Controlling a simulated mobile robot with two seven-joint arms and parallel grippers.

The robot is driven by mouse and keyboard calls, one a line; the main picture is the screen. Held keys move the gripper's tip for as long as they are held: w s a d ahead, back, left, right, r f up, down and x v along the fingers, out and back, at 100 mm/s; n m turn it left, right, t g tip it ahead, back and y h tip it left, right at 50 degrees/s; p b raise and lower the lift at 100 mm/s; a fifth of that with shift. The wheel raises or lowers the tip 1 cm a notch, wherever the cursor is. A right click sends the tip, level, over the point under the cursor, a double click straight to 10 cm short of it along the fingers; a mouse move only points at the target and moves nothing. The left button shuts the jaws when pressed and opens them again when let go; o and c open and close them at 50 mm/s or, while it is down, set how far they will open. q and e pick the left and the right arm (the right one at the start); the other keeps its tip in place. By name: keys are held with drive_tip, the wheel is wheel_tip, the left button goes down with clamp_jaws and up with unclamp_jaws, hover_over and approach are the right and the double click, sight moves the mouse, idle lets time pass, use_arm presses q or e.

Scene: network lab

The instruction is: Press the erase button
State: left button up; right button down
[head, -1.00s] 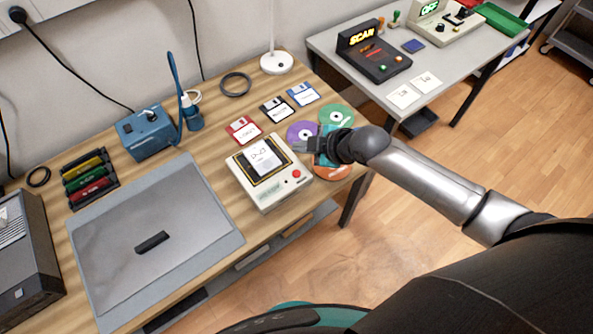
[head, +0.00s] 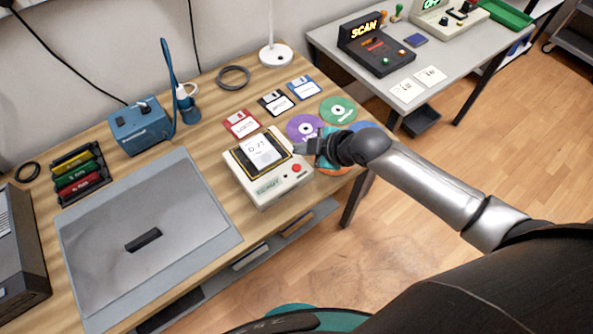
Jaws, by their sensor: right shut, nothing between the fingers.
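The cream eraser box (head: 270,190) stands near the right front edge of the wooden table, with a dark panel and a white labelled item on top. Its red button (head: 296,168) is on the top face at the right front. My right gripper (head: 301,148) is shut and empty. Its tips are at the box's right back edge, just behind the red button in the picture; I cannot tell how high they are above the box. My left gripper is not in view.
Discs (head: 306,128) lie under and beside my right gripper. Red, black and blue floppy disks (head: 274,102) lie behind the box. A grey mat (head: 150,210) with a small black bar (head: 143,240) is to the left. A blue device (head: 140,125) stands at the back.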

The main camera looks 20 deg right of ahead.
sight(297, 168)
wheel_tip(297, 168, down, 3)
drive_tip(key=shift+f+b, duration=0.2)
drive_tip(key=shift+b, duration=1.05)
drive_tip(key=shift+f+b, duration=0.35)
drive_tip(key=shift+f, duration=0.3)
idle(0.4)
drive_tip(key=shift+f, duration=0.4)
drive_tip(key=shift+f+b, duration=0.35)
idle(0.5)
idle(0.4)
drive_tip(key=shift+r+p, duration=0.75)
drive_tip(key=shift+p, duration=0.2)
